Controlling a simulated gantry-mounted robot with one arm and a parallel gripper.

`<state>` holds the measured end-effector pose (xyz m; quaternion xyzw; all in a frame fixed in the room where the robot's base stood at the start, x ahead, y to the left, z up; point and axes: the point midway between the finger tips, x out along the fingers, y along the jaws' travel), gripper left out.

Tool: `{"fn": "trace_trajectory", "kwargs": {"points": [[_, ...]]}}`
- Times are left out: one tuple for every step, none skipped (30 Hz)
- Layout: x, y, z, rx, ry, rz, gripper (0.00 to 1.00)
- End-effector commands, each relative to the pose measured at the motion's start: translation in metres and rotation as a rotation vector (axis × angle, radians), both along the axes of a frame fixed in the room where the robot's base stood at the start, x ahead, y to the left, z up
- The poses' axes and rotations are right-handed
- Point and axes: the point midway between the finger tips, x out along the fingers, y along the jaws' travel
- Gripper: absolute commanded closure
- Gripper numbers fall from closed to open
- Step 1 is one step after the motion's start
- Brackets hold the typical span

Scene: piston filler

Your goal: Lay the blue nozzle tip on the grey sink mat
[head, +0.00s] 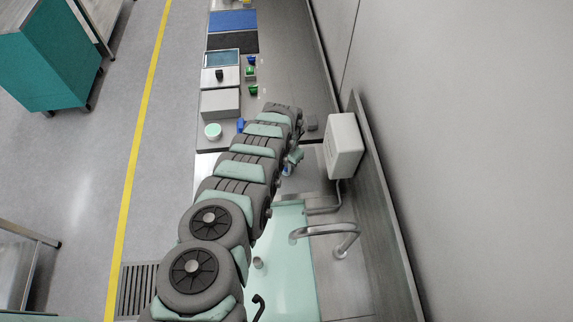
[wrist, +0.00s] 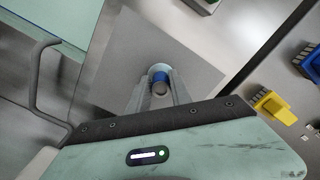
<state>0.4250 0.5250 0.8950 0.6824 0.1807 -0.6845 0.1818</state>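In the wrist view the blue nozzle tip (wrist: 160,77) sits between the fingers of my gripper (wrist: 160,92), with a grey round end facing the camera. The fingers appear shut on it from both sides. In the head view my gripper (head: 292,161) is beyond the far end of the sink, and a small blue spot shows below it. A flat grey panel (wrist: 120,50) lies beneath the gripper in the wrist view. It may be the grey sink mat, but I cannot tell for sure. The tip appears held above it.
The pale green sink (head: 287,262) has a curved faucet (head: 325,231) on its right. A white wall box (head: 343,146) stands close right of my gripper.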

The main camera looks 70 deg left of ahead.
Motion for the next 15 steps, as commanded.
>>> {"fn": "trace_trajectory", "kwargs": {"points": [[0.0, 0.0004, 0.0006, 0.0, 0.0, 0.0, 0.69], [0.0001, 0.0005, 0.0007, 0.0, -0.001, 0.0, 0.67], [0.0001, 0.0004, 0.0007, 0.0, -0.001, 0.0, 0.64], [0.0002, 0.0003, 0.0007, 0.0, -0.001, 0.0, 0.61], [0.0001, 0.0004, 0.0007, 0.0, -0.001, 0.0, 0.59], [0.0002, 0.0005, 0.0008, 0.0, -0.001, 0.0, 0.57], [0.0002, 0.0005, 0.0008, 0.001, 0.0, 0.0, 0.57], [0.0002, 0.0005, 0.0008, 0.001, 0.0, 0.0, 0.57], [0.0001, 0.0005, 0.0008, 0.001, 0.0, 0.0, 0.57], [0.0002, 0.0005, 0.0008, 0.001, 0.0, 0.0, 0.57], [0.0002, 0.0005, 0.0008, 0.001, 0.0, 0.0, 0.57], [0.0002, 0.0005, 0.001, 0.001, 0.0, 0.0, 0.57], [0.0001, 0.0005, 0.0015, 0.0, -0.001, 0.0, 0.57], [0.0, 0.0006, 0.0028, 0.001, 0.0, 0.0, 0.57], [0.0, 0.0008, 0.0055, 0.001, 0.0, 0.001, 0.57]]}}
